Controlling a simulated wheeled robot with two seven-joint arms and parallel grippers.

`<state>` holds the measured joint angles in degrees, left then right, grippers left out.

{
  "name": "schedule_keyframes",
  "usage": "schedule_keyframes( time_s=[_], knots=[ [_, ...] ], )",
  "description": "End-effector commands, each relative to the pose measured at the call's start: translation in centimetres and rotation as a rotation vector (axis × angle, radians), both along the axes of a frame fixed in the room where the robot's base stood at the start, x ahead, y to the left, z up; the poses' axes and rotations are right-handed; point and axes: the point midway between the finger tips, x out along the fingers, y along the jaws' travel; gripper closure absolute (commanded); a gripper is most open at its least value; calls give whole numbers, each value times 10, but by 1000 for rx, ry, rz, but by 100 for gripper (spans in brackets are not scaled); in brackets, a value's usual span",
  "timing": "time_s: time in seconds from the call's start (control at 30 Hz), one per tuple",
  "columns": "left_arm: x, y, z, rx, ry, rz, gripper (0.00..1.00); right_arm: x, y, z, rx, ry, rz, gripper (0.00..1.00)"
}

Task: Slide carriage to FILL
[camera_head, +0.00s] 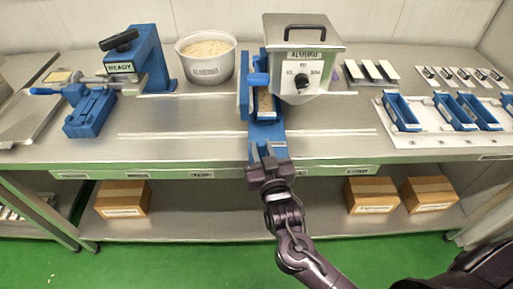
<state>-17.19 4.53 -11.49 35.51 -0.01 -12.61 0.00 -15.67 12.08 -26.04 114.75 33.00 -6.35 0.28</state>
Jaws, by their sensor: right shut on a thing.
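A blue carriage (267,131) stands on the steel bench in front of and partly beside the kettle. My right gripper (266,158) reaches up from below and is shut on the front end of the carriage, near the bench's front edge. A blue tray with a pale strip (265,104) lies on the carriage, under a blue clamp-like part (258,80). The steel kettle (303,62) has a black handle on its lid and a dial on its front. A FILL mark cannot be read. My left gripper is not in view.
A white tub of pale grains (206,58) stands at the back. A blue press with a READY label (121,68) and a blue fixture (90,111) stand at left. Blue moulds (402,112) stand on a white board at right. Bench beside the carriage is clear.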

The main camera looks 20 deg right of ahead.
Motion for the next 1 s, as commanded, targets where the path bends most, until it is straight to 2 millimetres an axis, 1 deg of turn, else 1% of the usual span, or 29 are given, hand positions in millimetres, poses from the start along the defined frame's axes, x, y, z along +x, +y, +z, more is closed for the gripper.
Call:
schedule_keyframes(
  time_s=[0.03,0.1,0.2,0.3,0.43,0.7,0.73,0.83,0.87,1.0],
  knots=[
    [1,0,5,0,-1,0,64,-4,-16,-1,-10,6,-10,100],
    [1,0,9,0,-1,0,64,-10,-34,0,-10,8,-11,100],
    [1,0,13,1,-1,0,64,-16,-57,0,-10,7,-11,100],
    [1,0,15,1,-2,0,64,-20,-73,0,-8,6,-10,100],
    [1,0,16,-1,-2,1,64,-23,-80,-1,-4,5,-5,100],
    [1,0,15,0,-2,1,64,-23,-80,-1,-3,4,-4,100],
    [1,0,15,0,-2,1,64,-23,-80,-1,-3,4,-4,73],
    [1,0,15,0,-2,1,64,-23,-80,-1,-3,3,-5,60],
    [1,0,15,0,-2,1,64,-23,-80,0,-3,3,-5,57],
    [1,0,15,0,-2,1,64,-22,-80,0,-3,3,-5,57]
  ],
)
